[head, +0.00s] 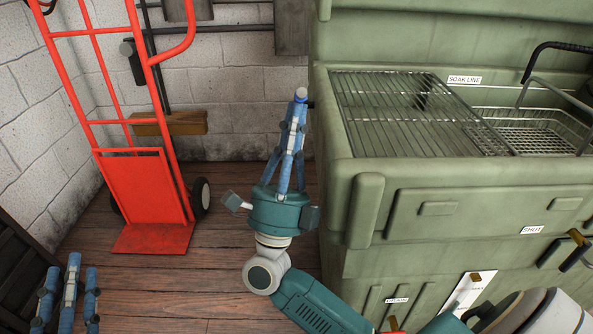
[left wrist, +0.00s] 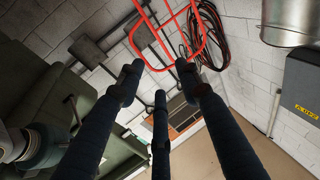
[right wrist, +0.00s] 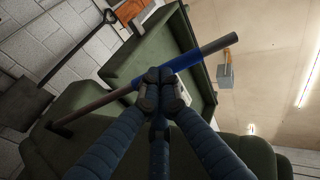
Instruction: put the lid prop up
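The lid prop (right wrist: 188,62) is a dark rod with a blue grip section, slanting across the right wrist view. Its lower-left end meets a green surface of the cabinet. My right gripper (right wrist: 160,90) has its blue fingers closed together around the rod at the blue section. In the head view my right gripper (head: 297,108) points up beside the left edge of the green parts washer (head: 440,230); the rod is mostly hidden there. My left gripper (head: 70,278) is at the lower left. In the left wrist view its fingers (left wrist: 160,85) are spread with nothing between them.
A red hand truck (head: 145,190) stands left of my right gripper against the brick wall. The washer's open top holds a wire rack (head: 400,115) and a wire basket (head: 535,130). Wooden floor (head: 180,285) is clear between hand truck and washer.

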